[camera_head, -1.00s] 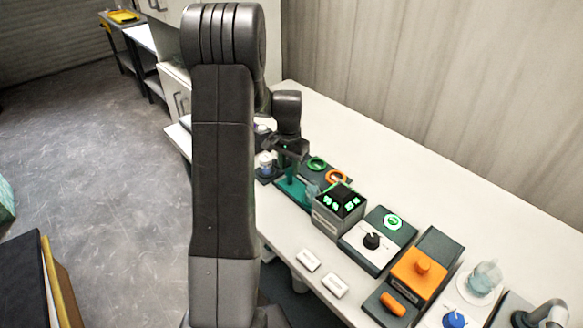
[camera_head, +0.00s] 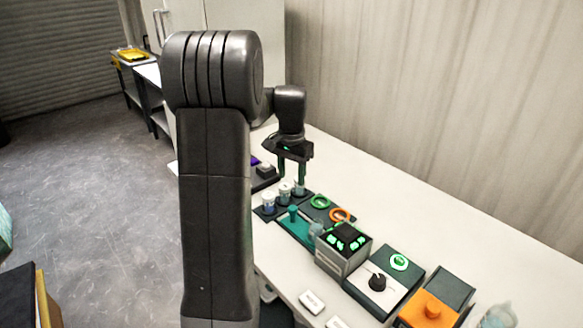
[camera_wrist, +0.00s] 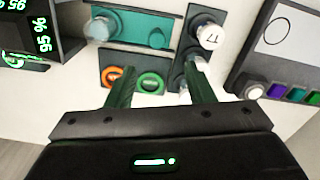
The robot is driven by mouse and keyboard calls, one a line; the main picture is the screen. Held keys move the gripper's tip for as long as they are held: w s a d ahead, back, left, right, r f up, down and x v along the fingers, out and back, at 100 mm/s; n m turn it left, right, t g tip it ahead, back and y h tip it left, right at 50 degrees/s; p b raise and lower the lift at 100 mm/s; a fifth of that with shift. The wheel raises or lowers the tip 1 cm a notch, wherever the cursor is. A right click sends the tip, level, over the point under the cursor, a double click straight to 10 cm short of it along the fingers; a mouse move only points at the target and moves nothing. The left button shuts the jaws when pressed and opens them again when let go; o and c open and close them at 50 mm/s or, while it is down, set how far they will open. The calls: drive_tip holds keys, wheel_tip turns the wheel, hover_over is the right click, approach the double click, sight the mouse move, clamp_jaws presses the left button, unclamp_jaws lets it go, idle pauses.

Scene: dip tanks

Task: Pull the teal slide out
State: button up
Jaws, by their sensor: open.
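The teal slide (camera_head: 294,228) is a flat teal strip with an upright teal knob (camera_head: 293,212) near its far end. In the wrist view the strip (camera_wrist: 130,27) lies across the top in a dark frame, with the knob (camera_wrist: 157,38) towards its right end. My gripper (camera_head: 291,184) is open and empty, raised near the small jars beyond the slide. In the wrist view its two green fingers (camera_wrist: 160,78) point towards the panel and are apart from the knob. How far the strip is drawn out I cannot tell.
Jars with white lids (camera_head: 268,199) stand beside the slide's far end. A green ring (camera_head: 320,202) and an orange ring (camera_head: 340,214) lie on a dark panel behind it. A box with green digits (camera_head: 343,251) stands at its right. Open white tabletop lies towards the wall.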

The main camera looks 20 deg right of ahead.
sight(293, 208)
drive_tip(key=shift+r, duration=1.3)
drive_tip(key=shift+f, duration=0.1)
wheel_tip(293, 208, down, 13)
drive_tip(key=shift+f+p, duration=0.15)
drive_tip(key=shift+p, duration=0.6)
drive_tip(key=shift+s+f, duration=0.1)
drive_tip(key=shift+f, duration=0.15)
drive_tip(key=shift+s+d, duration=0.15)
drive_tip(key=shift+s, duration=0.15)
